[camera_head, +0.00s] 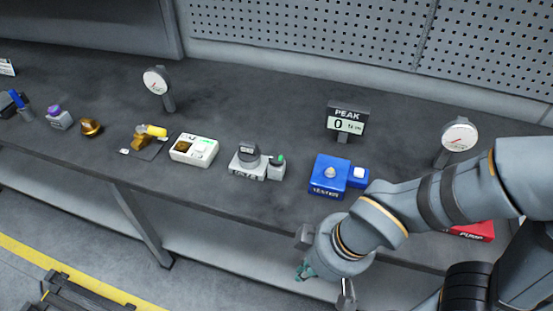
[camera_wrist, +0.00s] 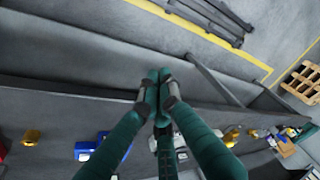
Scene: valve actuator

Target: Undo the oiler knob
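No thing in view carries a readable oiler label, so I cannot tell for sure which one is the oiler knob. A round brass-coloured piece (camera_head: 91,127) sits on the bench at the left in the head view. Left of it is a small grey unit with a purple cap (camera_head: 57,118). My gripper (camera_head: 304,271) hangs in front of the bench's front edge, far from both. In the wrist view the teal fingers of my gripper (camera_wrist: 158,84) come together at their tips with nothing between them.
The bench (camera_head: 250,105) also holds a yellow-handled valve (camera_head: 150,132), a white box (camera_head: 193,150), a grey unit (camera_head: 248,163), a blue tester (camera_head: 328,178), a display marked PEAK (camera_head: 347,122) and dial gauges (camera_head: 157,81). A red pump unit (camera_head: 474,231) is partly behind my arm.

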